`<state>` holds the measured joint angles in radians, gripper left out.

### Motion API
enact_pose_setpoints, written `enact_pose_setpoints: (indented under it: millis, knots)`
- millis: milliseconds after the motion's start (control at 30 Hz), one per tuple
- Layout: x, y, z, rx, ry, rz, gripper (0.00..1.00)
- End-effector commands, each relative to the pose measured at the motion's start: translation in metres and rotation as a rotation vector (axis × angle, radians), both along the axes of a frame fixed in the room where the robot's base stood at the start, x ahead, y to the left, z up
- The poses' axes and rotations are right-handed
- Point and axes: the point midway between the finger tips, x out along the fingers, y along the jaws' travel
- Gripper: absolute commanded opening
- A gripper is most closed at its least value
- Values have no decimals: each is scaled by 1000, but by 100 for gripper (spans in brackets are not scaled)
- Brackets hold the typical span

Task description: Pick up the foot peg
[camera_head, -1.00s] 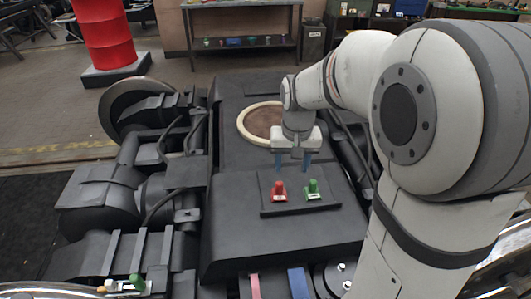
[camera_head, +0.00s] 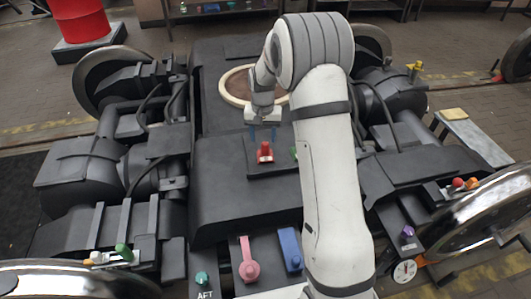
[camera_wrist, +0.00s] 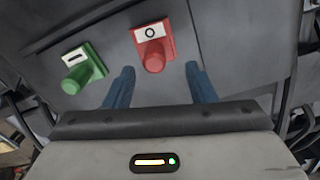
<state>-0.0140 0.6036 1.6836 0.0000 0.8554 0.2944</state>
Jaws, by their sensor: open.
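No part is clearly marked as the foot peg, so I cannot tell which one it is. A red peg on a labelled base (camera_head: 265,153) stands on a dark plate on the bogie. It also shows in the wrist view (camera_wrist: 154,46), with a ring mark on its label. A green peg (camera_wrist: 83,69) with a bar mark stands to its left there; in the head view my arm mostly hides it. My gripper (camera_head: 263,134) has blue fingers and is open and empty, just behind the red peg. In the wrist view my fingers (camera_wrist: 160,85) are apart, with the red peg ahead of the gap.
A pink lever-like part (camera_head: 248,265) and a blue one (camera_head: 290,250) lie at the front. A teal knob (camera_head: 202,281) sits beside an AFT label. A purple knob (camera_head: 408,231) is at right, a green peg (camera_head: 124,252) at left. Wheels and dark housings flank the deck.

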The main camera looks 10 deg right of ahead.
Motion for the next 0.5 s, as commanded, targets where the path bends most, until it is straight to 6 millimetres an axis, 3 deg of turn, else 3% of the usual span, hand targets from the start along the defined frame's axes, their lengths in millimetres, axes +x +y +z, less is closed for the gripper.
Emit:
enact_pose_setpoints:
  millis: [300, 500]
  knots:
    - [-4, -6, -44, 0, 1, 1, 50]
    - [-3, -5, -47, 0, -1, 1, 50]
